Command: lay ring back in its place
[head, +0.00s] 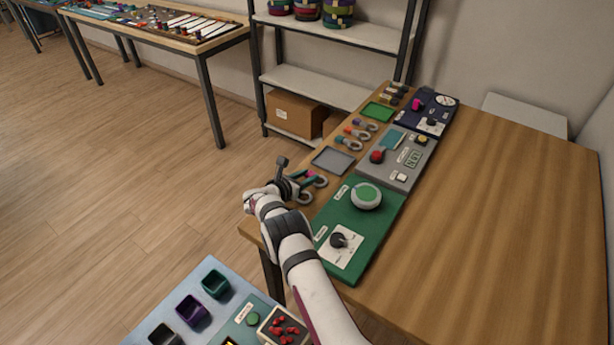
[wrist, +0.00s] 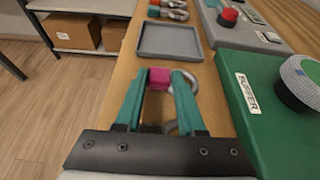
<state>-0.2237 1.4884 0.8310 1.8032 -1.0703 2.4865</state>
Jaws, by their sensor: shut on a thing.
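My gripper (wrist: 160,82) has teal fingers shut on the magenta part of a ring (wrist: 158,78). The ring's grey metal loop shows beside the right fingertip. In the head view my gripper (head: 308,179) is at the near left corner of the wooden table, and a grey loop (head: 320,181) shows at its fingertips. Another grey loop (head: 305,198) lies nearer, partly hidden by my gripper; it also shows between the fingers in the wrist view (wrist: 172,128). I cannot tell whether the held ring touches the table.
A shallow grey tray (wrist: 170,41) lies just beyond the held ring. Several rings with coloured parts (head: 354,143) lie past it. A green panel labelled "BUFFER" (wrist: 250,112), with a round knob (head: 366,196), stands to the right. The table's left edge is close. The table's right side is clear.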

